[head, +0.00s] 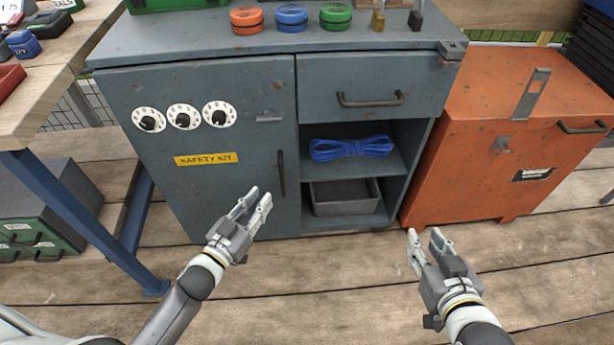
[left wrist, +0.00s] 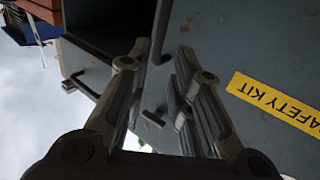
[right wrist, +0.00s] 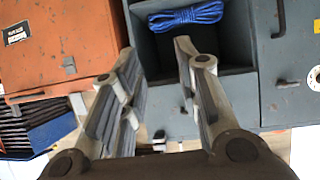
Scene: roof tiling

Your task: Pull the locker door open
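The locker door (head: 220,190) is the blue-grey left front of the cabinet and looks closed. It bears a yellow SAFETY KIT label (head: 206,159), three white dials (head: 184,117) and a small latch (head: 270,117). Its dark vertical handle (head: 281,173) is near the door's right edge; it also shows in the left wrist view (left wrist: 162,30) and the right wrist view (right wrist: 279,18). My left gripper (head: 257,202) is open and empty, in front of the door just below and left of the handle, apparently not touching it. My right gripper (head: 425,235) is open and empty, low before the orange chest.
Right of the door are a drawer (head: 375,85), a shelf with blue rope (head: 351,148) and a grey bin (head: 345,196). An orange chest (head: 430,175) stands at right, a workbench (head: 70,60) at left. The plank floor in front is clear.

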